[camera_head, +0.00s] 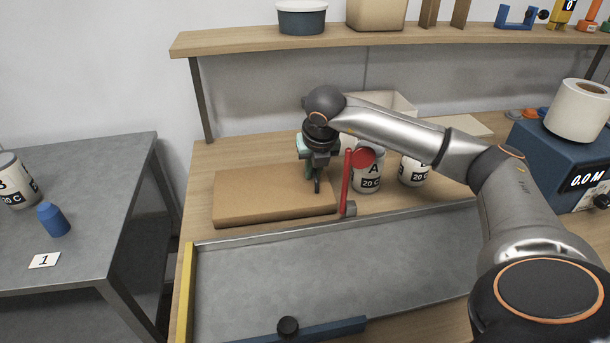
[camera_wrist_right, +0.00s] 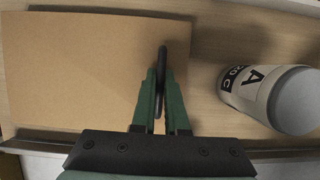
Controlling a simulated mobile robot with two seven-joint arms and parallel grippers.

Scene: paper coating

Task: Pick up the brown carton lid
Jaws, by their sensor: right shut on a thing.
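The brown carton lid (camera_head: 262,194) is a flat, thick slab at the back left of the workbench, behind the grey tray. It also fills the left of the right wrist view (camera_wrist_right: 75,75). My right gripper (camera_head: 316,184) points down at the lid's right end. The exact contact is partly hidden by the fingers. The lid appears to lie flat, with no clear gap beneath it. My left gripper is not in view.
Can A (camera_head: 367,174) stands close right of the gripper, with another white can (camera_head: 414,171) beyond it. A red-handled tool (camera_head: 348,182) is beside the lid. The grey tray (camera_head: 330,260) in front is mostly clear. A wooden shelf (camera_head: 400,35) runs above.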

